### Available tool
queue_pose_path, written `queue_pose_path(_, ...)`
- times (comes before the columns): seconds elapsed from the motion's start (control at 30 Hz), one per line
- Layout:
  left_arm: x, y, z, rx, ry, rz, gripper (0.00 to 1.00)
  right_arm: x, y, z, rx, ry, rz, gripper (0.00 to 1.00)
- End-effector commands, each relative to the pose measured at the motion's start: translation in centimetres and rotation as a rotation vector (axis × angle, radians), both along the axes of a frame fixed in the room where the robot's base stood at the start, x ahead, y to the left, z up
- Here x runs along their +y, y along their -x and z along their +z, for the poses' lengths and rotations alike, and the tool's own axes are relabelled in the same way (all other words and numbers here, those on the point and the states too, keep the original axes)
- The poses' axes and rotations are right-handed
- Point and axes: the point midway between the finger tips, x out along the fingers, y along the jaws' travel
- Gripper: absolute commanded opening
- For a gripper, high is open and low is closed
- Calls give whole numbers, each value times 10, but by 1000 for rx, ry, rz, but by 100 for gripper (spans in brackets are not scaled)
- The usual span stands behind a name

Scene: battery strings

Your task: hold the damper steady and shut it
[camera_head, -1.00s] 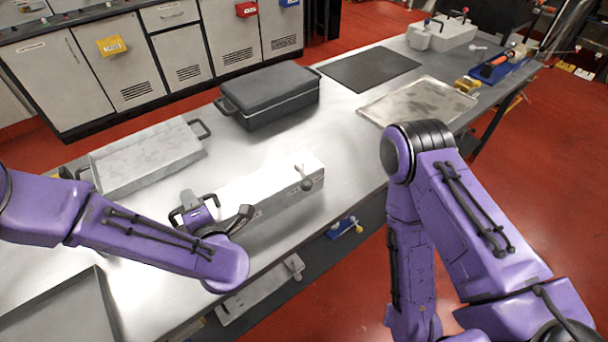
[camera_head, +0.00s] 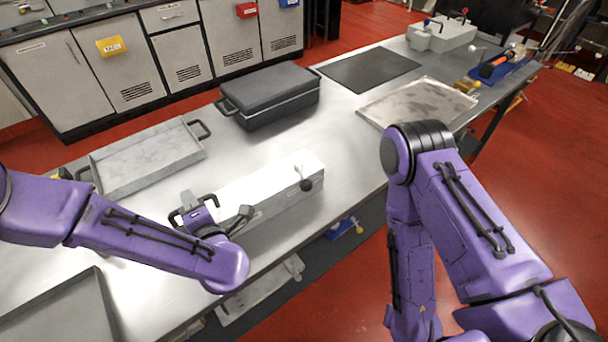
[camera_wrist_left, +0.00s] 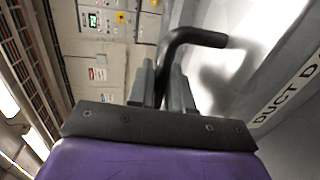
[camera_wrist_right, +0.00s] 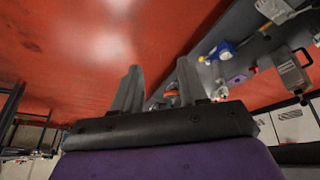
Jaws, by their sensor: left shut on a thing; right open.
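The damper is a long pale box (camera_head: 272,188) on the steel table. In the left wrist view its side (camera_wrist_left: 285,85) carries a partly cut-off "DUCT D" label. A lever with a dark round knob (camera_head: 306,186) is on its right end. A black bent handle (camera_wrist_left: 200,38) stands out from the box; it also shows in the head view (camera_head: 241,215). My left gripper (camera_wrist_left: 163,68) is shut on this handle. My right gripper (camera_wrist_right: 159,65) is open and empty, apart from the damper; the head view does not show its fingers.
A grey tray (camera_head: 150,160) and a dark lidded case (camera_head: 270,95) stand behind the damper. A black mat (camera_head: 368,69) and a shallow metal tray (camera_head: 418,103) lie farther right. A blue and yellow fitting (camera_head: 343,228) sits below the table's front edge. Table beside the lever end is clear.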

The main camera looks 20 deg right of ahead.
Motion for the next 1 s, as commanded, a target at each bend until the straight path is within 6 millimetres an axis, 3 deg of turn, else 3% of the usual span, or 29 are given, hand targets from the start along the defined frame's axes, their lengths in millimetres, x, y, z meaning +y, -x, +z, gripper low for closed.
queue_pose_path(0.07, 0, 4, -8, 19, -6, -3, 0, 0, 0, -2, 0, 0, 0, 43)
queue_pose_path(0.13, 1, 5, -10, 24, -11, -4, 0, 0, -1, -2, -2, 0, 2, 57)
queue_pose_path(0.17, 1, 5, -9, 24, -11, -4, 0, 2, -4, -1, -11, 1, 8, 57)
queue_pose_path(0.27, 1, 5, -9, 24, -10, -4, 0, 17, -34, 9, -112, 2, 73, 57)
queue_pose_path(0.37, 1, 5, -9, 24, -10, -4, 0, 52, -92, 40, -330, 18, 198, 57)
queue_pose_path(0.43, 0, 5, -9, 23, -9, -4, 0, 83, -133, 75, -523, 41, 288, 57)
queue_pose_path(0.5, 0, 5, -9, 23, -9, -4, 0, 114, -163, 116, -709, 67, 354, 57)
queue_pose_path(0.57, 1, 5, -10, 23, -9, -4, 0, 136, -180, 149, -851, 91, 388, 57)
queue_pose_path(0.63, 1, 5, -10, 23, -9, -4, 0, 156, -190, 183, -987, 118, 405, 57)
queue_pose_path(0.73, 1, 5, -10, 23, -9, -4, 0, 173, -194, 218, -1120, 143, 404, 57)
queue_pose_path(0.83, 1, 5, -10, 23, -8, -3, 0, 181, -194, 235, -1186, 158, 395, 57)
queue_pose_path(1.0, 1, 5, -9, 23, -8, -3, 0, 182, -208, 241, -1208, 165, 382, 57)
